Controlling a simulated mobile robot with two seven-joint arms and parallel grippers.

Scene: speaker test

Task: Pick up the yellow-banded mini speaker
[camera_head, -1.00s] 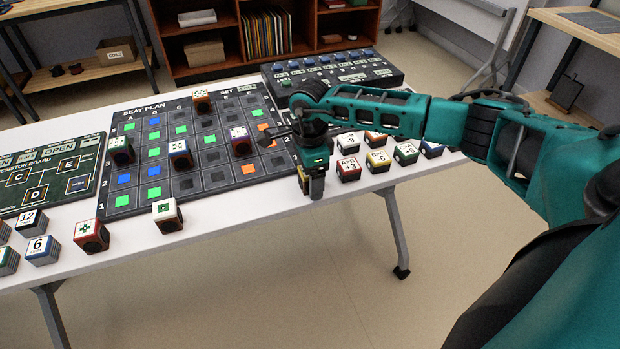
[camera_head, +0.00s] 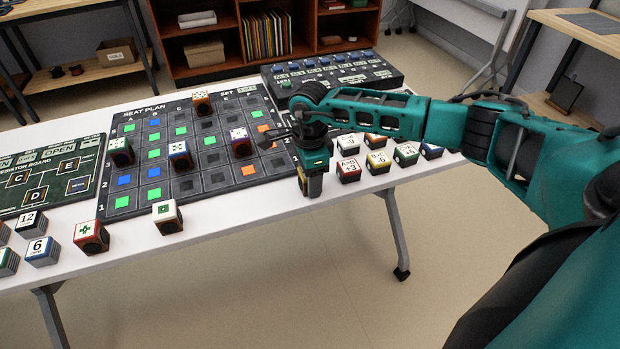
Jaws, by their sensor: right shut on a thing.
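My right gripper (camera_head: 311,186) points down at the front edge of the white table, beside the right corner of the seat plan board (camera_head: 215,181). It is shut on a small dark block with a yellow-orange edge (camera_head: 302,181), mostly hidden by the fingers. I cannot tell whether the block touches the table. Small cubes with dark round fronts stand on and near the board: a green-banded one (camera_head: 121,152), a blue-banded one (camera_head: 180,155), orange-banded ones (camera_head: 202,103) and a red-banded one (camera_head: 91,237). My left gripper is not in view.
Numbered blocks, red (camera_head: 348,171), yellow (camera_head: 378,162), green (camera_head: 406,155) and blue (camera_head: 431,150), stand close to the right of my gripper. A dark switch panel (camera_head: 385,78) lies behind. Another dark board (camera_head: 50,178) and more blocks (camera_head: 42,251) are at the left.

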